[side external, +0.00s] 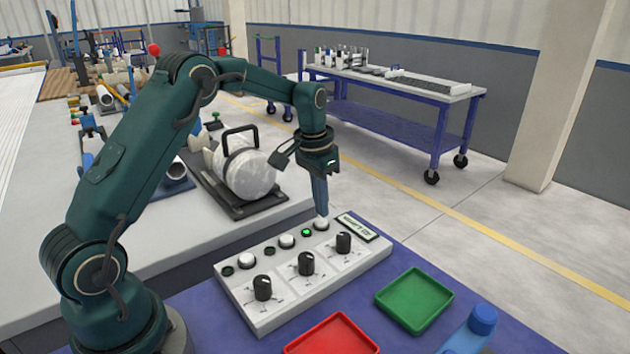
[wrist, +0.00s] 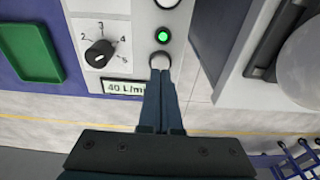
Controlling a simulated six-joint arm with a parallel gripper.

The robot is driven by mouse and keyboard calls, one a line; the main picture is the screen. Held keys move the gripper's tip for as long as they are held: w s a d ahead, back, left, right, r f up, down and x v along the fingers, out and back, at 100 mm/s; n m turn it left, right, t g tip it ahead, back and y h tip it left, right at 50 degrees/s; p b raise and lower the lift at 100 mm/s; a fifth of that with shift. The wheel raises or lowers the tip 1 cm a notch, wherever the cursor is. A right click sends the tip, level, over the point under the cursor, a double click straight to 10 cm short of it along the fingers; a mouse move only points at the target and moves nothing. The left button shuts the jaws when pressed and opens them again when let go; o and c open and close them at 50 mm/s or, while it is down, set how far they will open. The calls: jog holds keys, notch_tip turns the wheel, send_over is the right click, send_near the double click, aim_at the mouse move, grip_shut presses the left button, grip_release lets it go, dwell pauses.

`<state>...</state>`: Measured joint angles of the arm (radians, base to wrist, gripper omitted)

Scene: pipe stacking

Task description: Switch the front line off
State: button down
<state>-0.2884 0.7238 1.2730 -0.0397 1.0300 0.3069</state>
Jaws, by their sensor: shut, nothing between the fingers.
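A pale control panel (side external: 325,285) carries a row of three white buttons, each with a small lamp beside it, and three black knobs. My gripper (side external: 322,213) is shut and empty, pointing down at the rightmost button (side external: 321,225). In the wrist view the fingertips (wrist: 160,78) are right at that button (wrist: 160,62); I cannot tell if they press it. The lamp (side external: 307,232) beside it glows green, also in the wrist view (wrist: 162,36). The middle lamp (side external: 268,251) and left lamp (side external: 227,270) are dark. A display (wrist: 124,87) reads about 40 L/min.
A green tray (side external: 414,300) and a red tray (side external: 333,335) lie in front of the panel on the blue surface, with a blue bottle (side external: 470,330) at the right. A large white cylinder with a black handle (side external: 248,173) stands behind the panel.

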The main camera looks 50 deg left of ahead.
aim_at(321, 222)
jog(key=shift+f, duration=1)
dwell(1.0)
jog(key=shift+r, duration=3.5)
